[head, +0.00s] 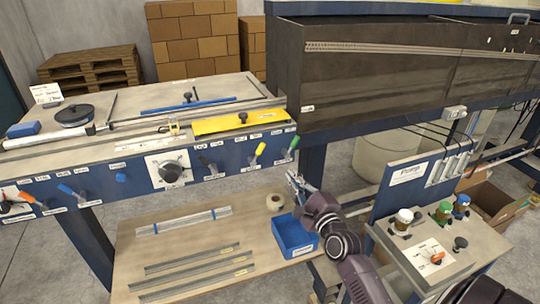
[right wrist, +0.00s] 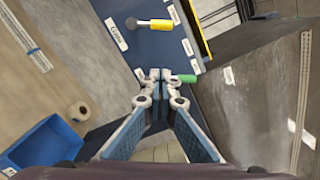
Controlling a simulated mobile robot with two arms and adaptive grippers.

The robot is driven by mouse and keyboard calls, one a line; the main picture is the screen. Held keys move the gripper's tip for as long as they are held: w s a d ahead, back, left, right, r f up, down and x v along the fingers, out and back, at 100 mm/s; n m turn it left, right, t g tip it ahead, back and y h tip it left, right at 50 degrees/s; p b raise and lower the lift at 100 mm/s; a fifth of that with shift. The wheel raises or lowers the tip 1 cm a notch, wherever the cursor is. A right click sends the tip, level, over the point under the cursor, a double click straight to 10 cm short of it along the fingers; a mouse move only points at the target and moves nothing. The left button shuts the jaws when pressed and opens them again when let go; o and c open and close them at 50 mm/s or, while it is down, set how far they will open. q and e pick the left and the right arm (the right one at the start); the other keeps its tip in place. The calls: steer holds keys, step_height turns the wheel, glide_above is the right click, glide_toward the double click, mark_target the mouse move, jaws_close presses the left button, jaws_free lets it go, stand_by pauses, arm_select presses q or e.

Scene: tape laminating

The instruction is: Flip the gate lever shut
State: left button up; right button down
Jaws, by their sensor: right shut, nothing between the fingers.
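A row of coloured levers is on the blue front panel (head: 110,185) of the bench. The yellow lever (head: 259,151) and the green lever (head: 293,145) are at its right end. Both also show in the right wrist view, the yellow lever (right wrist: 160,25) at the top and the green lever (right wrist: 184,78) near the middle. My right gripper (head: 292,178) is shut and empty, below the green lever. In the right wrist view its fingertips (right wrist: 160,74) appear just left of the green handle; contact cannot be told.
A blue bin (head: 296,236) and a tape roll (head: 275,202) are on the lower shelf (head: 190,255), below my right gripper. The dark machine housing (head: 370,75) is to the right. A pump panel (head: 408,178) stands right of my arm.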

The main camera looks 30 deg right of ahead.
mark_target(257, 151)
steer(key=w+p, duration=0.1)
steer(key=w, duration=0.2)
steer(key=w+a+r+p, duration=0.1)
steer(key=w, duration=0.3)
steer(key=w+r+p, duration=0.1)
steer(key=w+p, duration=0.1)
steer(key=w, duration=0.1)
steer(key=shift+w+a+r, duration=0.1)
steer(key=shift+w+a, duration=0.15)
steer(key=shift+d, duration=0.1)
